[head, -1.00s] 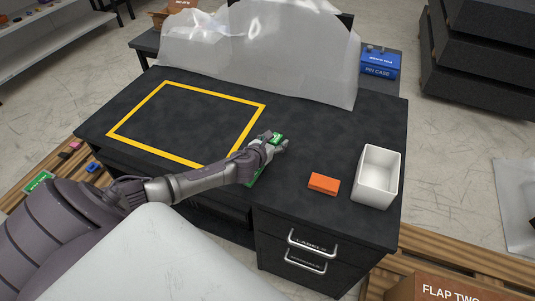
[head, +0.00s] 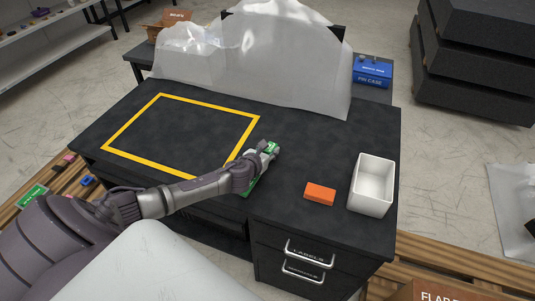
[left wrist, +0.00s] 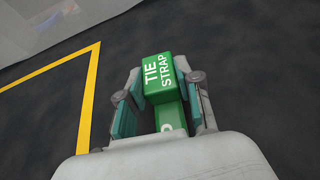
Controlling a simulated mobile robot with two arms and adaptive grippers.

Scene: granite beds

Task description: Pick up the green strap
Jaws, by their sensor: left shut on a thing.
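The green strap (left wrist: 161,80), marked "TIE STRAP", lies between the fingers of my left gripper (left wrist: 158,103) in the left wrist view. The fingers close on its sides, and more green shows between them, nearer the palm. In the head view my left gripper (head: 267,152) is over the black bench, just right of the yellow-outlined square. Parts of the green strap (head: 271,148) show around the fingers, the rest being hidden by them. I cannot tell if the strap touches the bench top. My right gripper is not in view.
An orange block (head: 319,194) and a white open bin (head: 371,186) stand on the black bench (head: 300,140) to the right. The yellow outline (head: 190,98) encloses bare surface. A clear plastic sheet (head: 250,62) rises at the back, with a blue case (head: 372,72) beyond.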

